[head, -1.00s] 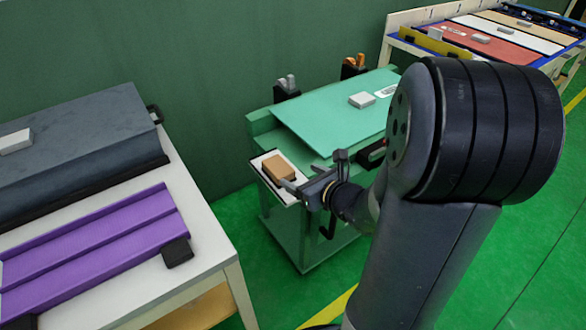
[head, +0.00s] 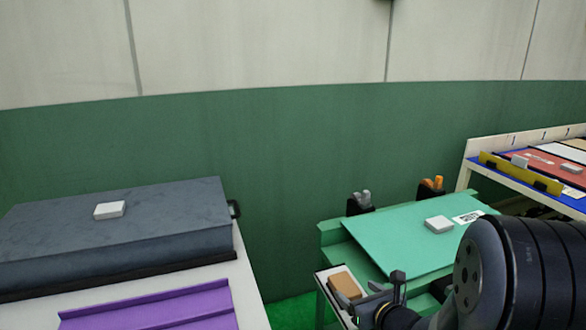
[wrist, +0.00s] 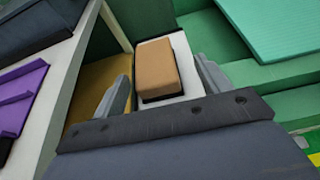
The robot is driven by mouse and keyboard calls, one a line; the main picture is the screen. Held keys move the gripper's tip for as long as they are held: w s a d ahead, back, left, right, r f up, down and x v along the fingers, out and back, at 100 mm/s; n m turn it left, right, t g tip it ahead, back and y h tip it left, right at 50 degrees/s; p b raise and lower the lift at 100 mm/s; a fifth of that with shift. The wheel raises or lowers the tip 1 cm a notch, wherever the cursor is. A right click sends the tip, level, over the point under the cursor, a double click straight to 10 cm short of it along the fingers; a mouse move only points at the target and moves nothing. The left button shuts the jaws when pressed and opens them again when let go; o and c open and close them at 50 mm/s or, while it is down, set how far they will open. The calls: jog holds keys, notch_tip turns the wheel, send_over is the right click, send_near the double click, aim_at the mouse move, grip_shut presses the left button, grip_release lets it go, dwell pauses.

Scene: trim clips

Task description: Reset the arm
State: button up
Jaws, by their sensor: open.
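My gripper (wrist: 157,90) is open in the wrist view, its two grey fingers spread wide. A tan block with a dark base (wrist: 157,68) lies ahead, framed between the fingers. It sits on a small white tray (wrist: 182,114) at the end of the green cart. In the head view the tan block (head: 346,283) shows beside my gripper (head: 362,308) at the lower middle. I cannot tell whether the fingers touch the block. Much of my arm is cut off at the bottom right.
The green cart (head: 395,255) carries a white block (head: 438,224), a label and clip holders. At left a white table (head: 250,290) bears a dark slab (head: 60,235) and purple trim (head: 150,310). A shelf with coloured panels (head: 560,170) stands at right. Green floor separates table and cart.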

aim_at(348, 284)
jog(key=x, duration=0.5)
jog(key=shift+w+a+f+b, duration=0.15)
jog(key=shift+f+b, duration=0.1)
jog(key=shift+b, duration=0.1)
jog(key=shift+w+r, duration=0.15)
jog(key=shift+r, duration=0.05)
jog(key=shift+r+p, duration=0.7)
jog(key=shift+r, duration=1.1)
jog(key=shift+f, duration=0.1)
